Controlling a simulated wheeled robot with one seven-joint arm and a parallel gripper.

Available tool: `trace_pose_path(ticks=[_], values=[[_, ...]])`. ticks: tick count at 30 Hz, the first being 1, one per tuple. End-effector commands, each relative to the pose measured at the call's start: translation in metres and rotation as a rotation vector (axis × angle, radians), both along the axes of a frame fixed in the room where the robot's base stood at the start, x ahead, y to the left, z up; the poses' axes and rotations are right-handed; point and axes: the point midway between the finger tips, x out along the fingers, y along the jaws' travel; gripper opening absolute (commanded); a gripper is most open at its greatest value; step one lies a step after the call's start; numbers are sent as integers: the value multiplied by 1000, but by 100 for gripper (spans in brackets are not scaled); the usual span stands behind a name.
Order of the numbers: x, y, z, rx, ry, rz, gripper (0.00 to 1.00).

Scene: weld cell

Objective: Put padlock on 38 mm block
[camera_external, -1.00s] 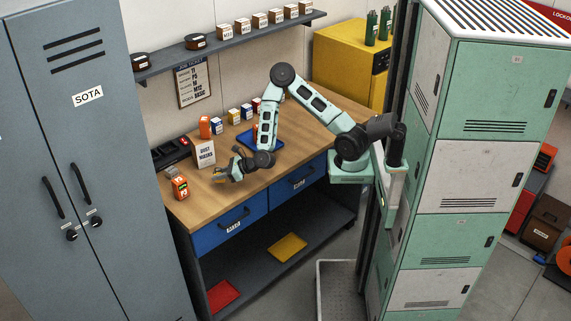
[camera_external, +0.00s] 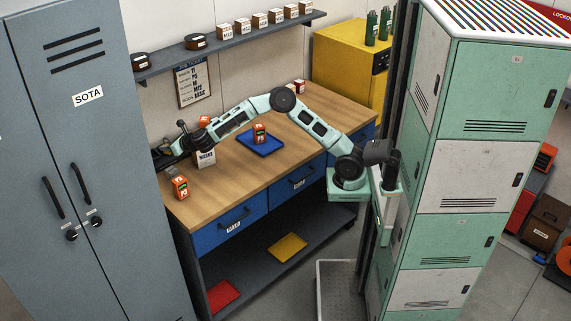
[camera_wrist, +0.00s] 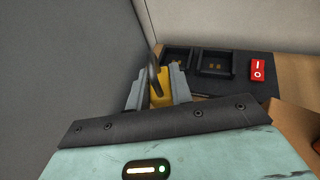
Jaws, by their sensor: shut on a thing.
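My gripper (camera_wrist: 158,92) is shut on a yellow padlock (camera_wrist: 158,100), whose dark shackle stands up between the jaws in the wrist view. In the external view my gripper (camera_external: 166,158) is at the far left end of the bench, beside the grey locker and close to the black dock. The padlock cannot be made out there. I cannot identify the 38 mm block in either view; no readable marking shows it.
The black dock (camera_wrist: 238,89) has square recesses and a red switch (camera_wrist: 258,70). A dust masks box (camera_external: 206,158), an orange pack (camera_external: 179,188) and a blue tray (camera_external: 270,147) holding another orange pack (camera_external: 260,135) are on the bench (camera_external: 222,183). A grey locker (camera_external: 75,130) closes the left side.

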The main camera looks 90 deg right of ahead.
Motion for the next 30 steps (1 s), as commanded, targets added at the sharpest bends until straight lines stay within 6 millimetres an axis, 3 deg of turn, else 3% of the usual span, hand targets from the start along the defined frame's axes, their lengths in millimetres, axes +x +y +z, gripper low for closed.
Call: trace_pose_path(ticks=[5, 13, 20, 26, 30], values=[[7, 2, 5, -2, 2, -1, 0], [6, 2, -42, -1, 5, -1, 0], [6, 1, -60, -2, 4, -2, 0], [6, 1, -87, -1, 4, -1, 0], [6, 1, -89, -1, 2, -1, 0]])
